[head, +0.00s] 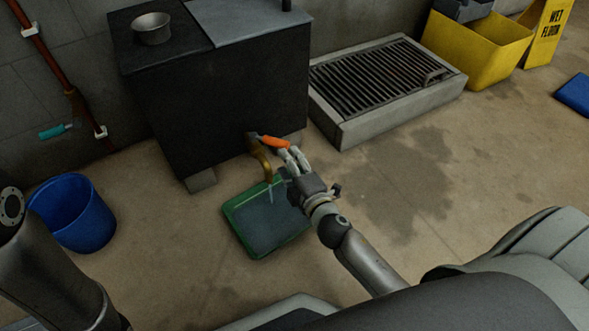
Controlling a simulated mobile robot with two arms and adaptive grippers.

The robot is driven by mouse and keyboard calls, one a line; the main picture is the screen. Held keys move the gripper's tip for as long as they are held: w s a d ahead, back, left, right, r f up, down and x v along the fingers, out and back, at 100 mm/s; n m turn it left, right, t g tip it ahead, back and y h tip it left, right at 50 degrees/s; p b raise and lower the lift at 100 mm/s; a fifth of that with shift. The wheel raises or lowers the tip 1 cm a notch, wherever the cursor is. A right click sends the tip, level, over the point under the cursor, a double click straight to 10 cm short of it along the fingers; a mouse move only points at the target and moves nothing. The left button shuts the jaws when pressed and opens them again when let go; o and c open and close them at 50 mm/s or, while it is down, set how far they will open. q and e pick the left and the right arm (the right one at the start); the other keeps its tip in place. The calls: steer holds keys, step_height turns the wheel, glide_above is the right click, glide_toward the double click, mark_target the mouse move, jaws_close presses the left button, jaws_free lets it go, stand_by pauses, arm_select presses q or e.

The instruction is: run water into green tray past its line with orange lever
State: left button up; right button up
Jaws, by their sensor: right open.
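The green tray (238,238) lies on the floor under a brass tap (262,160) on the front of a dark cabinet. A thin stream of water (271,194) runs from the spout into it. Greyish water covers the tray's bottom; its line cannot be made out. The orange lever (273,142) points right from the tap. My right gripper (291,160) is open, with its fingertips at the lever's right end; whether they touch it I cannot tell. It hides the tray's right corner. My left arm shows at the lower left, its gripper out of view.
A blue bucket (76,215) stands at the left below a pipe with a teal lever (56,131). A metal bowl (152,28) sits on the dark cabinet (190,85). A raised drain grate (385,85), yellow mop bucket (480,50) and wet-floor sign (549,32) stand right.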

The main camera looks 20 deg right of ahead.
steer(key=shift+s+r, duration=0.2)
steer(key=shift+s, duration=1.25)
